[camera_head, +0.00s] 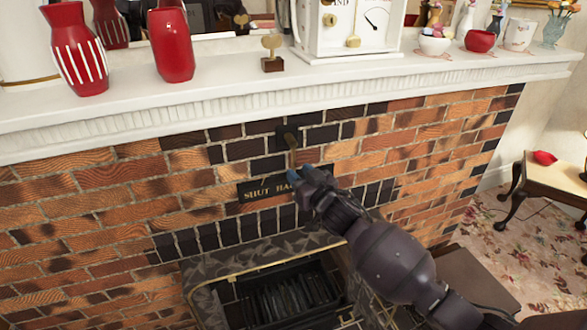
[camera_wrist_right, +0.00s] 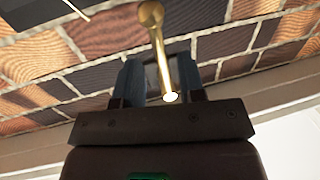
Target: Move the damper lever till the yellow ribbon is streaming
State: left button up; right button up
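The damper lever (camera_head: 292,150) is a thin brass rod on the dark bricks below the mantel, with its upper end at a dark mount. My right gripper (camera_head: 307,181) is at its lower part and hides its lower end. In the right wrist view the brass lever (camera_wrist_right: 160,50), with a round knob, stands between the two blue-grey fingers of my right gripper (camera_wrist_right: 160,80). The fingers are apart, with gaps beside the rod. A dark plate (camera_head: 262,190) reads "SHUT HA…"; my gripper covers part of it. No yellow ribbon shows. My left gripper is out of view.
The white mantel (camera_head: 230,95) above carries red vases (camera_head: 172,45), a small brass key on a block (camera_head: 271,55), a white dial box (camera_head: 350,25) and several ornaments. The dark firebox grate (camera_head: 290,295) is below. A side table (camera_head: 555,180) stands at right.

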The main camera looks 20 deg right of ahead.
aim_at(293, 168)
jog(key=shift+x, duration=1.7)
grip_shut()
